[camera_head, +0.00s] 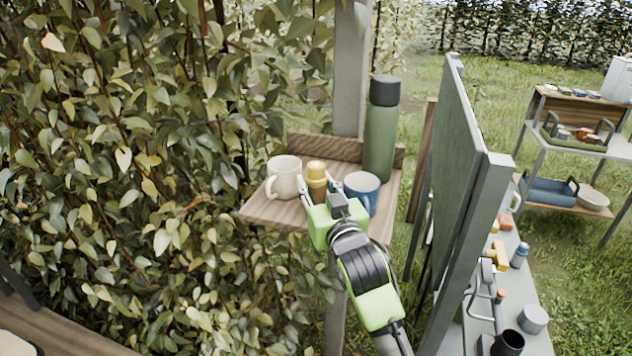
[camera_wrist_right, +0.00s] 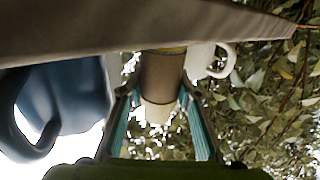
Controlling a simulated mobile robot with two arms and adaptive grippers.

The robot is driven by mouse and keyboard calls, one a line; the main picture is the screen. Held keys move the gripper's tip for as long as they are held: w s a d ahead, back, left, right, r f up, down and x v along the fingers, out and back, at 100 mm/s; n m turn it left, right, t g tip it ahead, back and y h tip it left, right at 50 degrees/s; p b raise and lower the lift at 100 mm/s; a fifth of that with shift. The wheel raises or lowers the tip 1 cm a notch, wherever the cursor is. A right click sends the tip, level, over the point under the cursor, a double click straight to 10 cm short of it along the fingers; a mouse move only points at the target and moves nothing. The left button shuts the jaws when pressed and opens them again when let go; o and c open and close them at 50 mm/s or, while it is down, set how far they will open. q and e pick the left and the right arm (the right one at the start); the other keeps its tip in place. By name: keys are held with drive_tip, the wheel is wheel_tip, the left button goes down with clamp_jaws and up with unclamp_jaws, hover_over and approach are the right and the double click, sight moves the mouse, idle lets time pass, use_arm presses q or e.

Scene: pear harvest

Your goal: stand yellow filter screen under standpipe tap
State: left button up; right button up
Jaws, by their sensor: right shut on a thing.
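The yellow filter screen (camera_head: 316,173) is a small upright cylinder with a yellow top and a darker band, at the small wooden shelf between two mugs. My right gripper (camera_head: 319,192) is shut around it from the front. In the right wrist view the filter screen (camera_wrist_right: 162,78) sits between the two fingers (camera_wrist_right: 160,110), its far end partly hidden by the shelf board. I cannot tell whether it touches the shelf. A grey bent pipe (camera_head: 483,289) on the bench at the right may be the standpipe tap. My left gripper is not in view.
A cream mug (camera_head: 284,177) stands close left of the filter screen, a blue mug (camera_head: 362,190) close right, and a green flask (camera_head: 381,135) behind on the shelf (camera_head: 270,213). A green upright panel (camera_head: 457,170) separates the shelf from the bench with several small items.

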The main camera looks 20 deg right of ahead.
drive_tip(key=shift+f, duration=0.2)
drive_tip(key=shift+s+d, duration=0.1)
drive_tip(key=shift+s, duration=0.1)
drive_tip(key=shift+s+r, duration=0.1)
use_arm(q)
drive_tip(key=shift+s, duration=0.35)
use_arm(e)
drive_tip(key=o, duration=0.8)
